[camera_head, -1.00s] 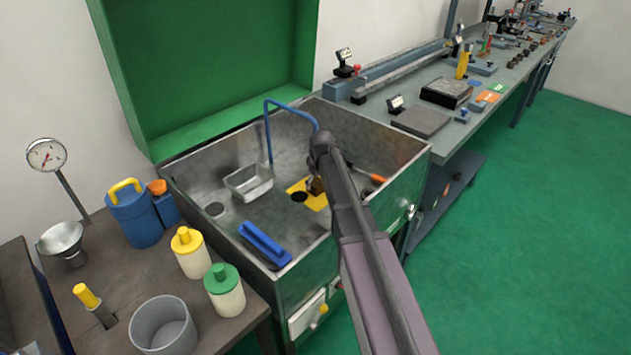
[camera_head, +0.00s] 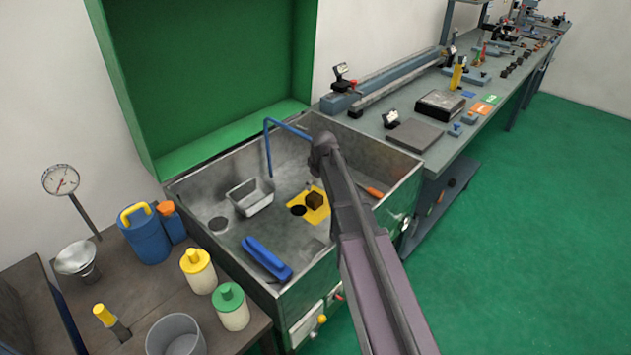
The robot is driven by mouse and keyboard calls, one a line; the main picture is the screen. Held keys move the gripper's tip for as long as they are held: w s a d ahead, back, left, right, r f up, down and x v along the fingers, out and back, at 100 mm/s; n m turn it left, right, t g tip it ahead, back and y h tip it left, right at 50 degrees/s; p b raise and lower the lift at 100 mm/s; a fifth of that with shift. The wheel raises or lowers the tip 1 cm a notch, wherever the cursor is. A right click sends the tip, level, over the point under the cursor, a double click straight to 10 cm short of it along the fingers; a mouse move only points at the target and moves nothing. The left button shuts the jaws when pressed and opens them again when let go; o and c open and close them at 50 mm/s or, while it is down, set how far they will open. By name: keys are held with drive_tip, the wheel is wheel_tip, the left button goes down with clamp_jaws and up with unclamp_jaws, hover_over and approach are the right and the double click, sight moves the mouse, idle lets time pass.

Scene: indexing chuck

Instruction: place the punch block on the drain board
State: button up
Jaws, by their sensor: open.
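The punch block appears to be the small dark brown block (camera_head: 315,201). It sits on a flat yellow board (camera_head: 322,215) on the floor of the metal sink, beside a round black opening (camera_head: 298,210). The yellow board may be the drain board; no label shows. My arm comes in from the lower right, and its upper end is above the sink, behind and right of the block. My gripper is hidden behind the arm, and no fingers can be made out clearly. No gripper is seen touching the block.
The sink (camera_head: 205,262) has raised walls and holds a metal tray (camera_head: 250,196), a blue brush-like object (camera_head: 267,257) and a blue spout (camera_head: 268,150). An orange-handled tool (camera_head: 374,192) lies at the right. Bottles (camera_head: 230,307) stand on the left bench.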

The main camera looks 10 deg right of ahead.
drive_tip(key=shift+p+v, duration=1.05)
drive_tip(key=shift+v, duration=0.4)
